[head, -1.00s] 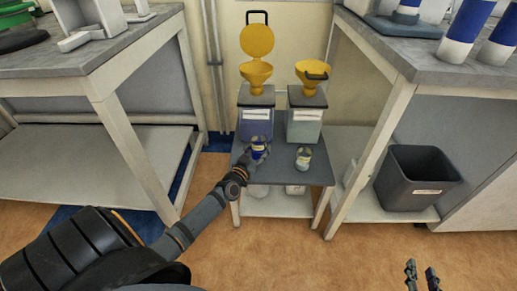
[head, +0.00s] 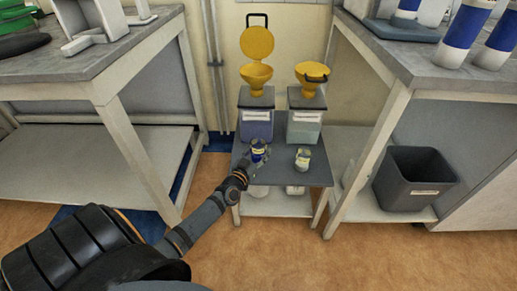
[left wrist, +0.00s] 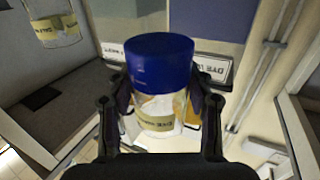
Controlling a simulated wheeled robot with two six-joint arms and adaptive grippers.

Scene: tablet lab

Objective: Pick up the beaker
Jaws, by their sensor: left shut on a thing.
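A clear jar with a blue lid (head: 258,145) is on or just above the small dark table (head: 290,177); I cannot tell whether it touches the top. In the left wrist view the jar (left wrist: 160,62) stands upright, with a pale label and white contents. My left gripper (head: 250,161) is shut on it, one finger on each side. A second clear jar with a label (head: 303,160) stands to its right on the same table; it also shows at the upper left of the left wrist view (left wrist: 52,25). No open beaker is distinguishable. My right gripper is out of view.
Two bins with yellow funnels, one bluish (head: 256,124) and one pale green (head: 304,126), stand behind the jars. Workbenches flank the small table left (head: 90,62) and right (head: 405,52). A grey waste bin (head: 412,180) sits on the right bench's lower shelf. The floor in front is clear.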

